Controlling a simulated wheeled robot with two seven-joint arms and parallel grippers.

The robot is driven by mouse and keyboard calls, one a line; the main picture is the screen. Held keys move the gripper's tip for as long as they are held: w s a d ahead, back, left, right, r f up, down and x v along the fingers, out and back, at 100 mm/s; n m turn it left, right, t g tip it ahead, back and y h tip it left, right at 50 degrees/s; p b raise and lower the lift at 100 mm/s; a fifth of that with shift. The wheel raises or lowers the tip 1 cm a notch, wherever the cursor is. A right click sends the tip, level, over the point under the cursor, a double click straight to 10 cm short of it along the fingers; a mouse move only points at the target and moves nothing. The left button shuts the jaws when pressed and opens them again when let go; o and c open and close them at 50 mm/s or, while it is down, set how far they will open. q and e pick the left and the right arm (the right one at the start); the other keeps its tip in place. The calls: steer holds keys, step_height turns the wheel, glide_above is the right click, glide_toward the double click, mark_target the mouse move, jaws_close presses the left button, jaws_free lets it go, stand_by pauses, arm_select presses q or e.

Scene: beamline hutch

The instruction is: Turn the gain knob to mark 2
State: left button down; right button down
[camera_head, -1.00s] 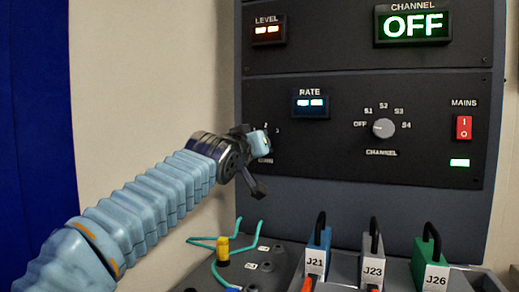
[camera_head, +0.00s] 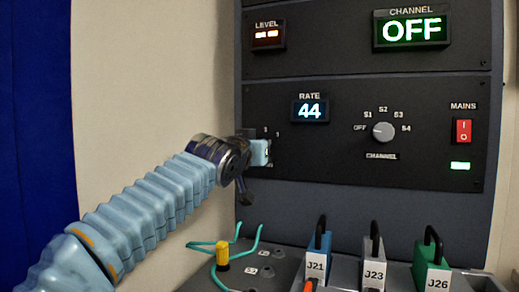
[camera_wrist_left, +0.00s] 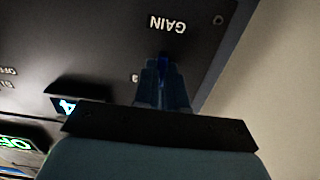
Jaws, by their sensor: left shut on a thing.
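My left gripper (camera_head: 260,152) is at the left edge of the dark panel (camera_head: 340,165), its jaws shut at the place of the gain knob. The knob itself is hidden behind the fingers in the head view. In the left wrist view, the fingers (camera_wrist_left: 163,75) reach the panel just by the upside-down GAIN label (camera_wrist_left: 167,25). A printed 3 (camera_wrist_left: 135,78) shows beside them. The head view shows small marks (camera_head: 277,133) by the gripper, but I cannot tell where the knob points. My right gripper is not in view.
The RATE display (camera_head: 310,110) reads 44. The CHANNEL knob (camera_head: 383,132) and red MAINS switch (camera_head: 463,130) are to the right.

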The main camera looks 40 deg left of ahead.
arm_select(q)
steer(key=c, duration=1.2)
jaws_free()
steer(key=b+v, duration=0.2)
steer(key=v, duration=1.1)
steer(key=shift+s+b, duration=0.35)
steer(key=shift+b, duration=0.05)
steer(key=shift+d, duration=0.1)
